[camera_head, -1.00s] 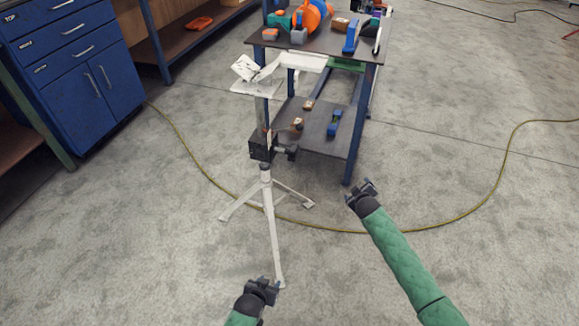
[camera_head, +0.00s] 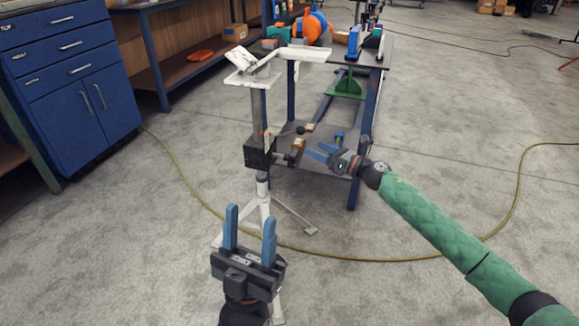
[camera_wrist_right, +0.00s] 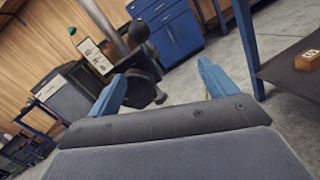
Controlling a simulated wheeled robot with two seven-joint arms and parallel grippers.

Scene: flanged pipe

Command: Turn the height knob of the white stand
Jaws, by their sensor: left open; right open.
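The white stand (camera_head: 262,190) stands upright on splayed white legs, with a grey column and a white V-shaped top (camera_head: 262,66). A black block sits on its column, and the dark height knob (camera_head: 294,153) sticks out from the block's right side. My right gripper (camera_head: 318,152) is open, just right of the knob and apart from it in the head view. In the right wrist view the dark knob (camera_wrist_right: 150,92) shows between the open blue fingers, beyond the tips. My left gripper (camera_head: 251,226) is open and empty, in front of the stand, and hides part of its legs.
A blue-legged table (camera_head: 400,50) with a lower shelf (camera_head: 318,178) stands close behind the stand, bearing tools and small boxes. A blue cabinet (camera_head: 75,95) stands at the left. A yellow cable (camera_head: 440,256) crosses the floor.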

